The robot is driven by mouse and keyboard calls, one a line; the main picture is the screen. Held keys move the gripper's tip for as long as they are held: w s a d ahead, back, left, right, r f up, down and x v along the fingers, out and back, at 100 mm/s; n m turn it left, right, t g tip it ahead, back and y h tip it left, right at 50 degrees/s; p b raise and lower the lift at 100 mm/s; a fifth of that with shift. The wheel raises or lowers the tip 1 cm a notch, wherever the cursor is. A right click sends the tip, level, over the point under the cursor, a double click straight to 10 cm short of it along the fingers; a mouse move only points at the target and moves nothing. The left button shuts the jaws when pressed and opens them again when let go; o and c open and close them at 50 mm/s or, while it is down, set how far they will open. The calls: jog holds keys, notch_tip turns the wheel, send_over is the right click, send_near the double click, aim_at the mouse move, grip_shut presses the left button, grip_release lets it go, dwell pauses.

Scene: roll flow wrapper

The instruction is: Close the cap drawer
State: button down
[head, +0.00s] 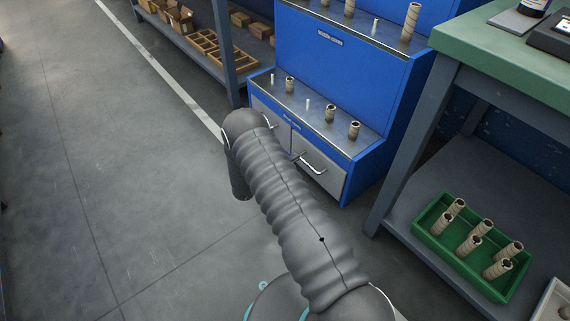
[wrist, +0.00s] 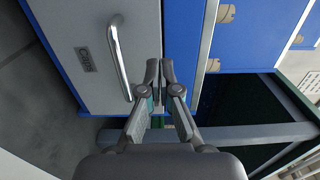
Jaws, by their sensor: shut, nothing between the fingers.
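The blue cabinet (head: 330,55) has two light grey drawer fronts low on its face. The right drawer front (head: 318,172) carries a bar handle (head: 313,164); the left one is mostly hidden behind my arm. In the wrist view one grey drawer front (wrist: 75,25) fills the left, with a bar handle (wrist: 119,58) and a dark label (wrist: 86,60) too small to read. I cannot tell which drawer is the cap drawer, or how far it stands out. My gripper (wrist: 160,72) is shut and empty, right of the handle and apart from it. The head view hides it.
Cardboard tubes stand on the cabinet's steel ledge (head: 318,122). A green-topped workbench (head: 510,60) stands at the right, with a green crate (head: 470,262) of tubes on its lower shelf. A rack of boxes (head: 215,45) is behind. The floor at left (head: 80,170) is clear.

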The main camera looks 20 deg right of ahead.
aim_at(312, 147)
jog(key=x, duration=0.6)
jog(key=shift+w+d, duration=0.15)
jog(key=shift+d, duration=0.25)
jog(key=shift+w, duration=0.1)
